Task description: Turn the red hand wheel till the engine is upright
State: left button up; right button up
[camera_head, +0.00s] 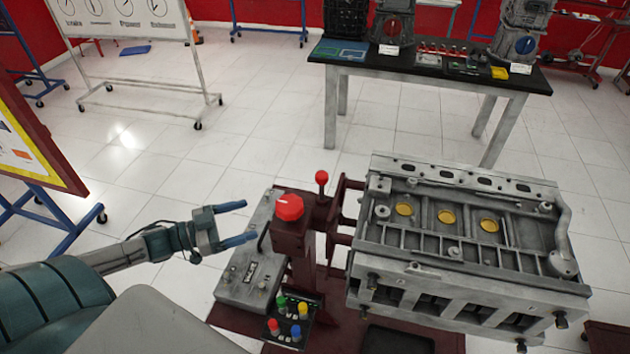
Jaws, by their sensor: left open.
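The red hand wheel (289,207) is a small faceted red knob with a white mark, on top of a dark red post. The grey engine (458,232) is held to the right of the post by dark red brackets. A face with several round yellow discs points up and openings show along its near side. My left gripper (249,220) is open and empty. Its two blue fingers point right toward the post, left of the wheel and apart from it. My right gripper is not in view.
A red ball-topped lever (321,178) stands just behind the wheel. A grey control box (250,275) lies under my left gripper, and a panel with coloured buttons (287,321) is in front of the post. A black-topped table (430,64) stands behind.

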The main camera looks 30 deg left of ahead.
aim_at(287, 208)
pick_arm(q)
jog(key=shift+m+h, duration=0.3)
jog(key=shift+h, duration=0.3)
jog(key=w+d, duration=0.1)
jog(key=d, duration=0.1)
jog(key=w+d+r+b, duration=0.1)
jog(key=w+d, duration=0.1)
jog(key=w+d+r+b, duration=0.1)
jog(key=w+d, duration=0.1)
jog(key=shift+w+d+r, duration=0.1)
jog(key=shift+d+r, duration=0.1)
jog(key=shift+d, duration=0.15)
jog(key=shift+w+d, duration=0.2)
jog(key=shift+w+d+r+p, duration=0.1)
jog(key=shift+w+d+p, duration=0.15)
jog(key=shift+p, duration=0.1)
jog(key=shift+x, duration=0.9)
jog(key=shift+f, duration=0.2)
jog(key=shift+c, duration=1.1)
jog(key=c, duration=0.7)
jog(key=shift+p, duration=0.3)
jog(key=shift+c, duration=0.3)
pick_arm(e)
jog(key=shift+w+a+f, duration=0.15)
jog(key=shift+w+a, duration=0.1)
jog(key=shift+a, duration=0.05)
